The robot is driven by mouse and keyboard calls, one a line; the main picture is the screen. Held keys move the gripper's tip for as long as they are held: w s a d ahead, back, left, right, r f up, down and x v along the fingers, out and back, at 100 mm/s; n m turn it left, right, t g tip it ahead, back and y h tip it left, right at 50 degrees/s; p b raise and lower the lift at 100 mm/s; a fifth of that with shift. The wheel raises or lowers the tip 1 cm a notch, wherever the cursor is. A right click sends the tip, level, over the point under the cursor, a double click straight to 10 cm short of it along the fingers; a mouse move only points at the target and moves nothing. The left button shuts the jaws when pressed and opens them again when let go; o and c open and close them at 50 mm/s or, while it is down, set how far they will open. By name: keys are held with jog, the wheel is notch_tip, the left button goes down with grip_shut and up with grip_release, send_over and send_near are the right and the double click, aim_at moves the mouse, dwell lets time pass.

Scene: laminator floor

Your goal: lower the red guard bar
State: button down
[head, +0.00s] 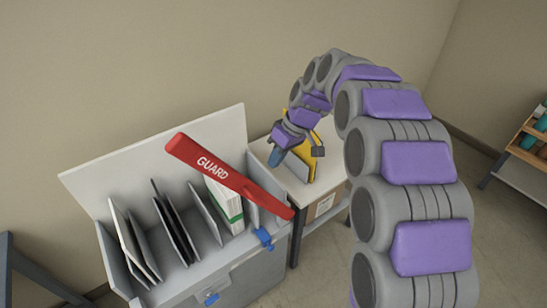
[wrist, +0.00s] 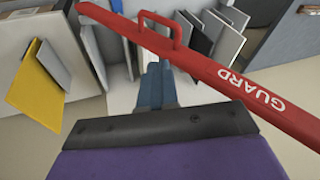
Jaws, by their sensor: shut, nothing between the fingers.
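The red guard bar (head: 232,180), lettered GUARD, slants across the front of a grey bin in the head view. Its left end is raised and its right end sits low at the bin's right front corner. In the wrist view the bar (wrist: 215,75) crosses from upper left to lower right, with a red loop handle (wrist: 161,28) on it. My gripper (head: 274,159) points down, to the right of the bar and behind it. Its blue fingers, shut and empty, also show in the wrist view (wrist: 154,72), just below the bar. I cannot tell whether they touch it.
The grey bin (head: 250,285) holds several upright panels and has blue clips (head: 264,238) on its front. A small table (head: 325,192) with a yellow panel (head: 313,157) stands right behind my gripper. A shelf (head: 528,150) is at far right. Floor between is clear.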

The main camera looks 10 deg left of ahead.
jog(key=x, duration=0.6)
jog(key=s+x, duration=0.1)
jog(key=x, duration=0.2)
jog(key=shift+s+a, duration=0.1)
jog(key=shift+a, duration=0.15)
jog(key=shift+s+a+f+b, duration=0.15)
jog(key=shift+s+f+b, duration=0.15)
jog(key=shift+s, duration=0.15)
jog(key=shift+s+f, duration=0.1)
jog(key=shift+f, duration=0.05)
